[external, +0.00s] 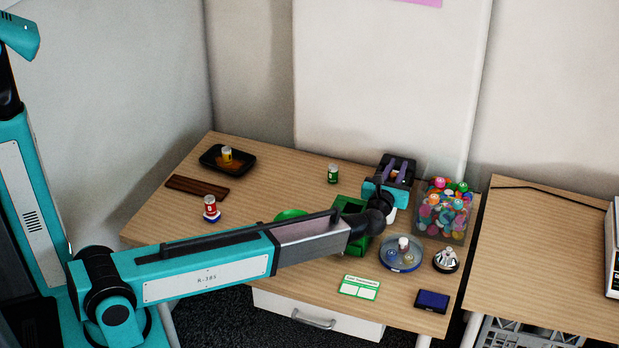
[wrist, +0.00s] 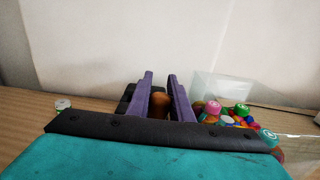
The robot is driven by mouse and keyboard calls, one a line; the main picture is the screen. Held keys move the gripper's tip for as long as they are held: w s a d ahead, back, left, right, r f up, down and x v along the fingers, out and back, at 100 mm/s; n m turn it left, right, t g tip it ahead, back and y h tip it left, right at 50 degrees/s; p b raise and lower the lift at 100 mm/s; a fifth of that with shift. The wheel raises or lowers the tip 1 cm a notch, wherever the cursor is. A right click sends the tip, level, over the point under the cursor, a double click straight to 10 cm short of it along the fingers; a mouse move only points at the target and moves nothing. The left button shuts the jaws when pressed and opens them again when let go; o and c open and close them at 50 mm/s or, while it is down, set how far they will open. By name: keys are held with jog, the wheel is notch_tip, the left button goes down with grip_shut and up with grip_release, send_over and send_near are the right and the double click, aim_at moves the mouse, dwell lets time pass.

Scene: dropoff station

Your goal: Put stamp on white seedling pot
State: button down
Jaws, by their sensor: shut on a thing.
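My gripper (external: 397,168) is above the back right part of the desk. In the wrist view its purple fingers (wrist: 160,84) are shut on a small brown-orange thing (wrist: 159,104), which looks like the stamp's handle. The stamp's lower part is hidden by my gripper. A white, cup-like thing (external: 391,214), likely the white seedling pot, shows just below my gripper in the external view. It is partly hidden by my wrist. I cannot tell whether the stamp touches it.
A clear bin of colourful things (external: 445,218) stands close right of my gripper. A green box (external: 348,212) is to the left. A round clear dish (external: 400,262), a bell (external: 446,259) and a dark blue pad (external: 432,300) are in front. A black tray (external: 211,157) is far left.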

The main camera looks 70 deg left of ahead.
aim_at(395, 177)
jog(key=shift+f+p, duration=0.35)
jog(key=shift+f, duration=1.25)
jog(key=shift+f, duration=0.2)
jog(key=c, duration=1.6)
grip_release()
jog(key=shift+r, duration=0.2)
jog(key=shift+b+v, duration=1.25)
jog(key=shift+v, duration=4.75)
